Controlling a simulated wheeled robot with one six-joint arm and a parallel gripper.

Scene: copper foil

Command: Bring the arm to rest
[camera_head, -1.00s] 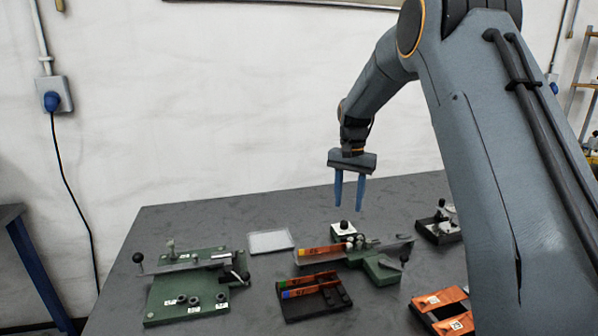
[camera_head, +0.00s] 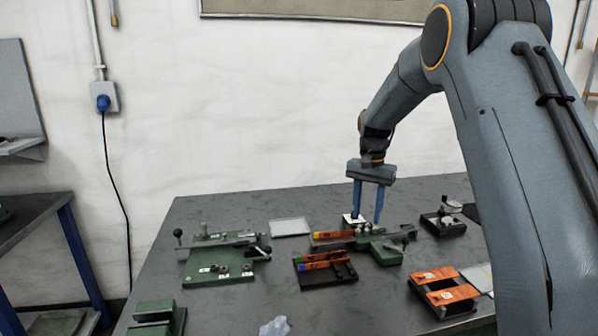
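My arm (camera_head: 400,80) reaches in from the upper right and bends down over the dark grey table (camera_head: 220,298). My gripper (camera_head: 367,218) points down with its two blue fingers apart. Nothing shows between them. In the picture the fingertips overlap the back of the green fixture with the orange-red strip (camera_head: 335,235). I cannot tell the height of the tips above it.
A green lever fixture (camera_head: 220,262) stands at the left, with a pale flat plate (camera_head: 290,227) to its right. A black tray (camera_head: 325,276) holds coloured strips. A dark holder with orange pieces (camera_head: 440,285) lies at the right. A crumpled pale piece (camera_head: 275,327) lies in front.

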